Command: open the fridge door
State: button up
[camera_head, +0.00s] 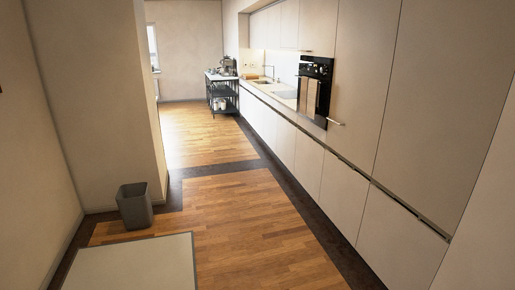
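No door in view is plainly marked as the fridge. Tall, flat, handleless cabinet fronts fill the right side, with an upper panel (437,95) above a lower panel (398,238). A dark horizontal gap runs between the upper and lower fronts. All the fronts I see look shut. I cannot tell which of them, if any, is the fridge door. My gripper is not in view.
A grey bin (135,207) stands by the left wall corner. A pale flat rectangular surface (135,264) lies at the bottom left. A built-in oven (314,90) is farther along the cabinets. A dark cart (221,92) stands at the back. The wooden floor (250,225) between is clear.

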aim_at(366, 36)
jog(key=i, duration=1.15)
jog(key=i+j+z, duration=0.1)
jog(key=i, duration=1.05)
jog(key=i+j+z, duration=0.1)
jog(key=i+z, duration=0.2)
jog(key=i, duration=0.15)
jog(key=i+j+z, duration=0.35)
jog(key=i, duration=0.15)
jog(key=i+j+z, duration=0.3)
jog(key=i+l, duration=0.05)
jog(key=i, duration=0.1)
